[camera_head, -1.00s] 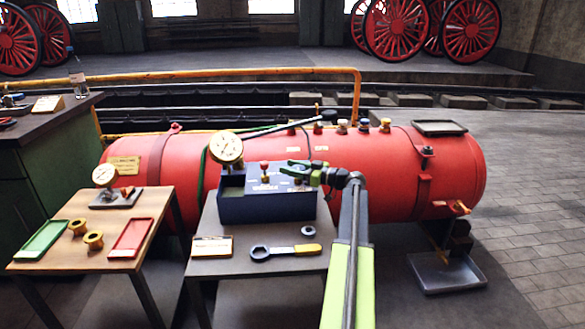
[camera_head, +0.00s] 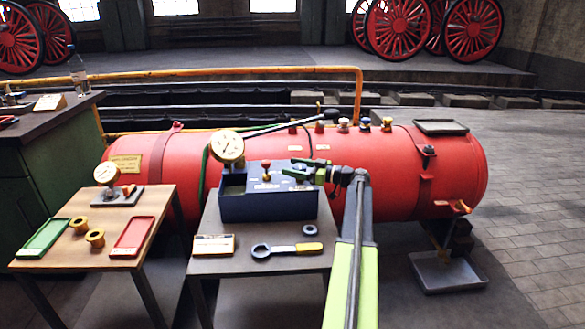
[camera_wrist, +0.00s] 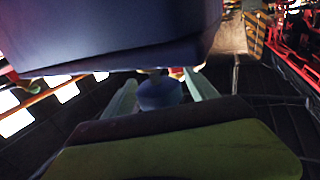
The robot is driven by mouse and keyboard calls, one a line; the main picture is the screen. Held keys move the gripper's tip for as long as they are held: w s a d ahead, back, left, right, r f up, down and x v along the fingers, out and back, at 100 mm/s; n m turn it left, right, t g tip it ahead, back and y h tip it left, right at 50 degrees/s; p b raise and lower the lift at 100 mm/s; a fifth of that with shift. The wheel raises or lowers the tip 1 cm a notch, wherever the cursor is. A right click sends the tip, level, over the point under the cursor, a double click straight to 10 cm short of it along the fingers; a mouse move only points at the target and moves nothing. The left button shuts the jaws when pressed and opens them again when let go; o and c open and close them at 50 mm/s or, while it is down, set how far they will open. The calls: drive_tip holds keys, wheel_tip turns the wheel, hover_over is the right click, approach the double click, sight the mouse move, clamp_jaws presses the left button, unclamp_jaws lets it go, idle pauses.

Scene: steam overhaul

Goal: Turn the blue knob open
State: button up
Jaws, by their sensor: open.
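A blue knob (camera_wrist: 160,93) shows in the wrist view between the two pale green fingers of my gripper (camera_wrist: 162,80). The fingers stand apart on either side of it; I cannot tell whether they touch it. In the head view my gripper (camera_head: 296,168) is over the right part of the dark blue box (camera_head: 268,208) on the middle table, and it hides the knob there. A red knob (camera_head: 266,169) stands on the box, left of my gripper. The box also fills the top of the wrist view (camera_wrist: 110,35).
A dial gauge (camera_head: 228,147) stands at the box's left. A yellow-handled wrench (camera_head: 288,249) and a dark ring (camera_head: 309,230) lie in front. The red boiler (camera_head: 400,175) is close behind, with several small valves on top. A left table (camera_head: 118,210) holds trays and brass parts.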

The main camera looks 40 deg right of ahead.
drive_tip(key=v, duration=1.7)
drive_tip(key=shift+a, duration=0.15)
